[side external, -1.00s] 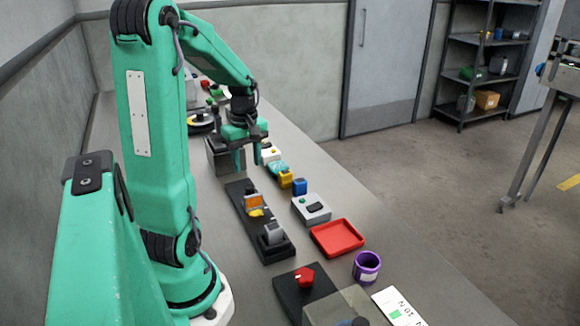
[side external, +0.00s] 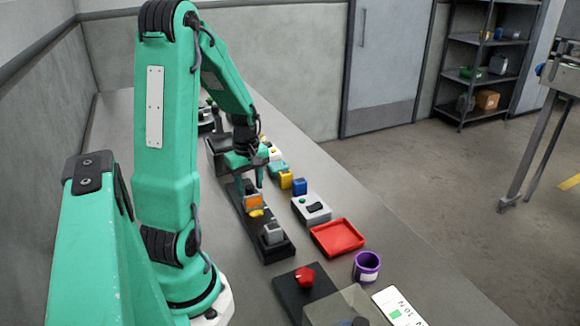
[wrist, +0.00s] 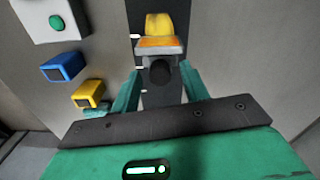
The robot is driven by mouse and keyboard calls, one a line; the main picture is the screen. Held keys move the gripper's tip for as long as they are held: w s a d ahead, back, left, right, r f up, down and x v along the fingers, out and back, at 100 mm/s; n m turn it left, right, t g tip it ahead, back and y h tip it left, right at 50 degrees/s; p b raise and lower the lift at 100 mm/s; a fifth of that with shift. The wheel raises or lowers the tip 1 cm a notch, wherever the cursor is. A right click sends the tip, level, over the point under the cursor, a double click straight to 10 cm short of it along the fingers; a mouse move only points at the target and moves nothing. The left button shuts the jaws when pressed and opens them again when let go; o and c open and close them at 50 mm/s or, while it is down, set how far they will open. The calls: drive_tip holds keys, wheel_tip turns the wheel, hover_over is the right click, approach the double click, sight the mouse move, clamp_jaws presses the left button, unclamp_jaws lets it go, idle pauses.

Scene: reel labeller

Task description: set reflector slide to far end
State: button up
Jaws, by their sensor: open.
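The reflector slide is a black rail (side external: 266,232) on the bench with an orange reflector carriage (side external: 254,202) on it. A round dark knob (wrist: 160,72) is on the gripper's side of the orange and yellow reflector (wrist: 160,45) in the wrist view. My gripper (side external: 252,184) is open and points down at the rail beside the carriage. In the wrist view the fingers of my gripper (wrist: 160,77) stand on either side of the knob, apart from it. I cannot tell the exact fingertip height. A grey block (side external: 273,233) sits toward the rail's near end.
Yellow (side external: 285,180) and blue (side external: 300,187) blocks stand right of the rail. A white box with a green button (side external: 311,208), a red tray (side external: 337,237) and a purple cup (side external: 366,266) follow nearer the camera. A red knob (side external: 305,277) is on a dark plate in front.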

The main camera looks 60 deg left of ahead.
drive_tip(key=shift+c, duration=0.5)
clamp_jaws()
drive_tip(key=shift+a, duration=5.35)
drive_tip(key=shift+o, duration=0.5)
unclamp_jaws()
drive_tip(key=shift+d, duration=0.1)
drive_tip(key=shift+r, duration=0.1)
